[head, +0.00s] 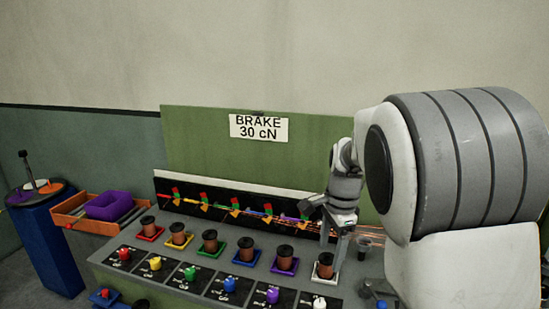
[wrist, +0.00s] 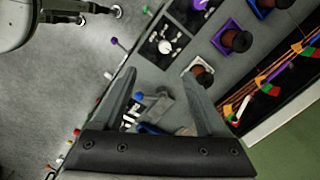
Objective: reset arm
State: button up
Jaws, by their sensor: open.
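My gripper (head: 331,240) shows in the head view at the right end of the bench, near the white-based spool (head: 325,270). In the wrist view my gripper (wrist: 158,76) has its two fingers wide apart, with nothing held between them. The bench top and a small grey metal device (wrist: 160,108) show beyond the gap between the fingers. My white and grey arm fills the right side of the head view and hides the bench's right end.
A row of copper-brown spools (head: 210,241) stands on coloured square bases, with coloured knobs (head: 190,273) in front. Behind are taut wires and a green panel with a "BRAKE 30 cN" sign (head: 259,128). An orange tray (head: 70,213) with a purple ring and a blue pedestal (head: 50,250) stand left.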

jog(key=s+r+n+t, duration=0.2)
jog(key=s+r+n, duration=0.2)
jog(key=s+n, duration=0.3)
jog(key=s+r+n+t, duration=0.2)
jog(key=s+n, duration=0.6)
jog(key=s, duration=0.8)
notch_tip(320, 180, up, 2)
jog(key=shift+s+r+t+h, duration=0.2)
jog(key=shift+s+t+h, duration=0.1)
jog(key=shift+t, duration=0.1)
